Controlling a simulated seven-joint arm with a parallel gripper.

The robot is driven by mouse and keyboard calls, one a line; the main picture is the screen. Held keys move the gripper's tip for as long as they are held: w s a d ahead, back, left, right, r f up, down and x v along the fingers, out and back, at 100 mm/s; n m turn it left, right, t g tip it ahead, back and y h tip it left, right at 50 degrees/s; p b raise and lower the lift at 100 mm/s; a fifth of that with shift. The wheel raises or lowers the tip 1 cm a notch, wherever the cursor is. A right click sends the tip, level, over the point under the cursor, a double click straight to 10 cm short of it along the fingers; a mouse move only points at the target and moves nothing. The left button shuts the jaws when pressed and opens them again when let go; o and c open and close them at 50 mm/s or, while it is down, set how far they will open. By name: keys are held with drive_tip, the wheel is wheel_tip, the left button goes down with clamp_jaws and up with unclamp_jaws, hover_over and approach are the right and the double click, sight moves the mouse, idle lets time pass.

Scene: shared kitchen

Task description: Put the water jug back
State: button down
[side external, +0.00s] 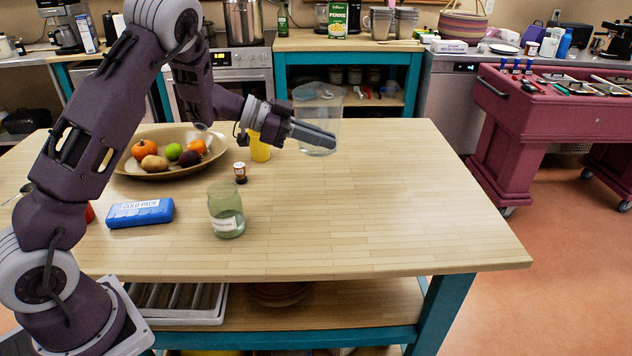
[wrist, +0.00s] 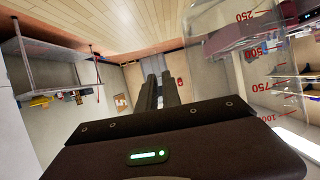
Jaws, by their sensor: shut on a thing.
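The water jug (side external: 330,108) is a clear, see-through container, roughly upright in the side view, above the far part of the wooden table. My gripper (side external: 318,138) points to the right at the jug, its dark fingers overlapping the jug's lower part. In the wrist view the jug (wrist: 268,65) fills the right side, with red marks from 250 to 1000. There my gripper's fingers (wrist: 160,88) lie close together beside the jug's wall. They are shut on the jug; the exact part gripped is hard to make out.
On the table (side external: 400,210) are a fruit bowl (side external: 130,172), a yellow cup (side external: 260,147), a small brown bottle (side external: 240,173), a green glass jar (side external: 226,212) and a blue cold pack (side external: 140,213). The table's right half is clear. A red cart (side external: 525,125) stands at right.

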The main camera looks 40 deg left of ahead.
drive_tip(key=shift+m+h, duration=0.3)
drive_tip(key=shift+m, duration=0.1)
drive_tip(key=f, duration=0.6)
drive_tip(key=s+f, duration=0.1)
drive_tip(key=f, duration=0.3)
drive_tip(key=shift+d, duration=0.15)
drive_tip(key=c, duration=2)
unclamp_jaws()
drive_tip(key=shift+f, duration=0.2)
drive_tip(key=o, duration=0.5)
drive_tip(key=shift+r, duration=0.1)
